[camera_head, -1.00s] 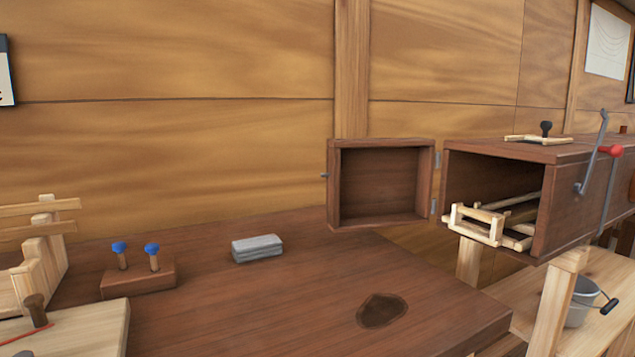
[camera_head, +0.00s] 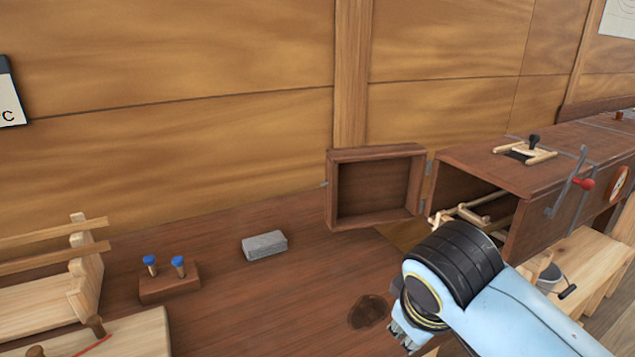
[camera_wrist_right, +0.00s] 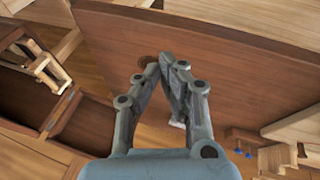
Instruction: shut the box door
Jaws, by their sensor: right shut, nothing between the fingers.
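The box (camera_head: 530,170) is a long dark-wood case at the right of the head view, its near end open with pale wooden frames inside. Its door (camera_head: 378,188), a shallow tray-like panel, stands swung wide open to the left of the opening, hinged at its right edge. In the right wrist view the box opening shows at left and the door (camera_wrist_right: 92,122) at lower left, partly hidden by my gripper. My right gripper (camera_wrist_right: 167,60) is shut and empty, above the bench. In the head view my arm hides part of the box's lower opening. My left gripper is not in view.
A grey block (camera_head: 265,246) and a peg stand (camera_head: 170,283) with blue-topped pegs are on the brown bench (camera_head: 255,310). A crank with a red knob (camera_head: 583,184) sticks out from the box's side. A small pale frame (camera_head: 525,152) lies on top.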

